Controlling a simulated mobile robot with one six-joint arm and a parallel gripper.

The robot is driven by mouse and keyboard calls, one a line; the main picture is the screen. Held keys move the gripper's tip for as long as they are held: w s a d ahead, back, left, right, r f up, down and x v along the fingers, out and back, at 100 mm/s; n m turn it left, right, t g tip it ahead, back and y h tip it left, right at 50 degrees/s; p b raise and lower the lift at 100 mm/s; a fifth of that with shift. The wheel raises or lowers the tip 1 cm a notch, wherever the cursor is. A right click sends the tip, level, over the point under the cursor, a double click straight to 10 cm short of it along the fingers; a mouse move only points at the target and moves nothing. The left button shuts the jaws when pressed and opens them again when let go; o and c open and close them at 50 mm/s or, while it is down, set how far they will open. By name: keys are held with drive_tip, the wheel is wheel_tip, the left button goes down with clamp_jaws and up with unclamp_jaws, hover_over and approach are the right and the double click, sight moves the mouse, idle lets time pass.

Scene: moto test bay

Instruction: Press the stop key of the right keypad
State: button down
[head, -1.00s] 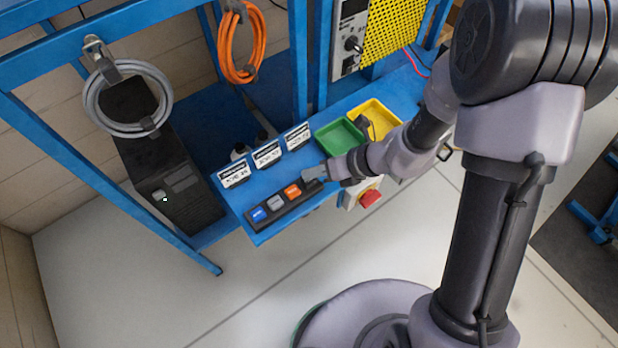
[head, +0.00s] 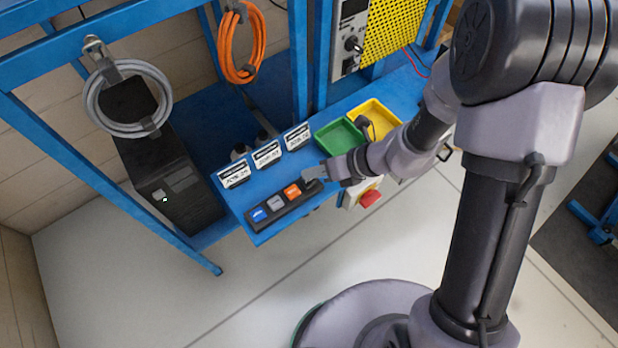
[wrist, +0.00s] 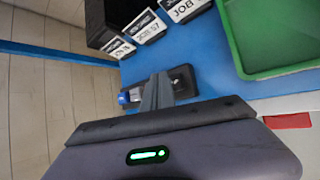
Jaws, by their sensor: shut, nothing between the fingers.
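One dark keypad strip (head: 283,210) lies along the front edge of the blue bench. In the head view it shows a blue key (head: 258,214), a grey key (head: 275,202) and an orange key (head: 292,190); their legends are too small to read. My gripper (head: 312,175) is shut and empty, over the strip's right end beside the orange key, and hides part of that end. In the wrist view the shut fingers (wrist: 157,92) cover the strip's middle, with the blue key (wrist: 130,95) to their left and the black end (wrist: 183,80) to their right. Contact cannot be told.
Several white label cards (head: 267,154) stand behind the strip. A green tray (head: 338,138) and a yellow tray (head: 375,112) sit to the right. A red knob (head: 370,199) on a pale box is at the bench front, below my arm. A blue post (head: 299,60) rises behind.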

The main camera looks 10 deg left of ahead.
sight(313, 181)
drive_tip(key=shift+f+b, duration=0.4)
drive_tip(key=shift+f, duration=0.05)
drive_tip(key=shift+f+b, duration=0.4)
drive_tip(key=shift+f, duration=0.1)
idle(0.7)
drive_tip(key=shift+r, duration=0.15)
drive_tip(key=shift+r+p, duration=0.8)
drive_tip(key=shift+p, duration=0.1)
wheel_tip(313, 181, up, 5)
drive_tip(key=p, duration=0.4)
idle(0.6)
